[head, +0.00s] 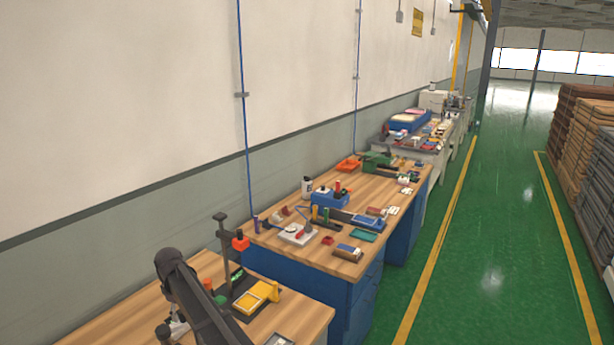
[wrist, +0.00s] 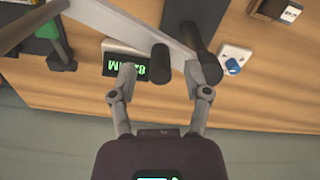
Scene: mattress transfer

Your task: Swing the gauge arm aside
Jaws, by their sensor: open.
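In the wrist view, a pale grey bar, which looks like the gauge arm (wrist: 115,22), runs from the upper left toward the centre. A dark peg (wrist: 160,64) stands near its end, between the fingertips of my gripper (wrist: 161,76). My gripper is open, with a finger on each side of the peg; I cannot tell whether either touches it. A second dark cylinder (wrist: 200,45) is close by the right finger. A small box with a green digital display (wrist: 125,64) lies behind the left finger. In the head view my dark arm hides part of the near bench.
In the wrist view, a white plate with a blue knob (wrist: 233,65) lies right of my gripper. More cluttered benches stand beyond; the green floor (head: 480,250) is clear.

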